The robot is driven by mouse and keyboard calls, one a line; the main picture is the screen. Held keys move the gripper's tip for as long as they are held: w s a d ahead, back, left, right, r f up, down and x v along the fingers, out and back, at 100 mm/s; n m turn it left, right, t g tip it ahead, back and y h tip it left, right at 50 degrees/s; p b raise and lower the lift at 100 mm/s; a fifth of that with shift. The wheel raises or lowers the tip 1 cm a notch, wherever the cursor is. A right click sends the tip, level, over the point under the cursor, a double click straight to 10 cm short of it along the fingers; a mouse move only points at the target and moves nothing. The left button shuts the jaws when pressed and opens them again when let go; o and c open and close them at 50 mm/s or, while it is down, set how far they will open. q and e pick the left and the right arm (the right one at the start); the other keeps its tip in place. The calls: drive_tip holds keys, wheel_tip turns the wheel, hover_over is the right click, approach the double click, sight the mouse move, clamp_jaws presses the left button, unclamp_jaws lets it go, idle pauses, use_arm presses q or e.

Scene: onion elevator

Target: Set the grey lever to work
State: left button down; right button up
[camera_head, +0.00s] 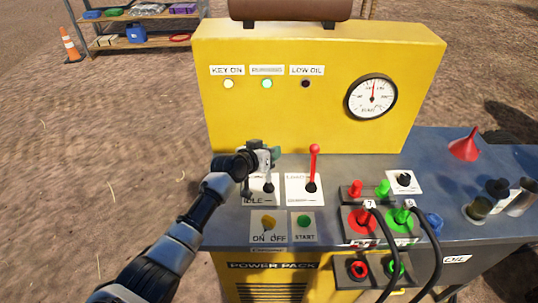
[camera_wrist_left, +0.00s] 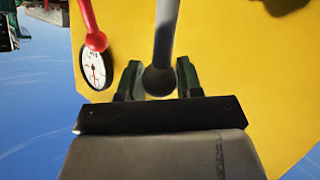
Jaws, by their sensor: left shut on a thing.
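The grey lever (camera_head: 268,180) stands on its white IDLE plate (camera_head: 259,198) on the power pack's console. Its upper part is mostly hidden by my left gripper (camera_head: 263,158) in the head view. In the left wrist view, the grey lever (camera_wrist_left: 163,35) lies between the two dark fingers of my left gripper (camera_wrist_left: 158,80), which is shut on it. My right gripper is in neither view.
The red LOAD lever (camera_head: 314,165) stands close to the right of my gripper. Cables (camera_head: 434,250) and a red funnel (camera_head: 465,147) are to the right.

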use_arm(q)
drive_tip(key=shift+w+f+g, duration=0.25)
drive_tip(key=shift+w+g, duration=0.05)
drive_tip(key=shift+w, duration=0.05)
drive_tip(key=shift+w+b, duration=0.65)
drive_tip(key=shift+b, duration=0.1)
drive_tip(key=c, duration=1.1)
unclamp_jaws()
drive_tip(key=o, duration=0.3)
drive_tip(key=shift+w+f, duration=0.1)
drive_tip(key=shift+o, duration=0.2)
